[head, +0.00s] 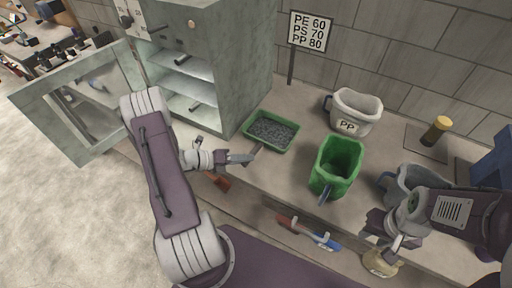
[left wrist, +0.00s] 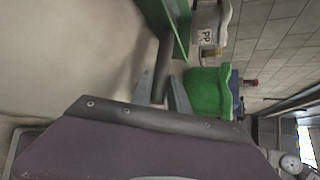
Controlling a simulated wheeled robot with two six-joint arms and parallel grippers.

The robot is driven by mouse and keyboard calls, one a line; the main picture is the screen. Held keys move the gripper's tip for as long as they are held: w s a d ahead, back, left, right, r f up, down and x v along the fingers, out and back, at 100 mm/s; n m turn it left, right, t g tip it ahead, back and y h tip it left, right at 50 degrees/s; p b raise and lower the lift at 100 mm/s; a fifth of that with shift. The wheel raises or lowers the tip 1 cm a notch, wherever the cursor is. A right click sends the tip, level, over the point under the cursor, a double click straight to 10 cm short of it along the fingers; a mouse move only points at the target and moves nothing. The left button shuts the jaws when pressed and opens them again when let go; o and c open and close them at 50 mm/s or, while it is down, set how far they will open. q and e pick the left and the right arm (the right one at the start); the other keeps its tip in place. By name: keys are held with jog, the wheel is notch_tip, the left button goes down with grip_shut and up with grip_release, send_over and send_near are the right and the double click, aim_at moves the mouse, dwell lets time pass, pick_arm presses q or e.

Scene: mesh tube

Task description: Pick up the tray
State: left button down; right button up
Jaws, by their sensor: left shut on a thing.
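The tray is a shallow green tray (head: 279,149) filled with dark grey granules, with a dark handle at its front left. It is near the bench surface, right of the open cabinet; I cannot tell whether it is clear of the bench. My left gripper (head: 247,158) is shut on the tray's handle, with its fingers on either side. In the left wrist view the dark handle (left wrist: 163,58) runs from the fingers to the green tray wall (left wrist: 179,30). My right gripper (head: 388,250) is at the lower right, away from the tray, near a beige round container (head: 381,263); its finger opening is unclear.
The grey cabinet (head: 250,70) has its glass door (head: 75,105) swung open to the left. A green bin (head: 336,168), a white PP bin (head: 355,110) and a grey bin (head: 400,185) stand to the right. Red and blue handled tools (head: 308,233) hang at the bench front.

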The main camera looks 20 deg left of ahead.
pick_arm(q)
jog(key=shift+r+p, duration=0.75)
jog(key=shift+r, duration=4.25)
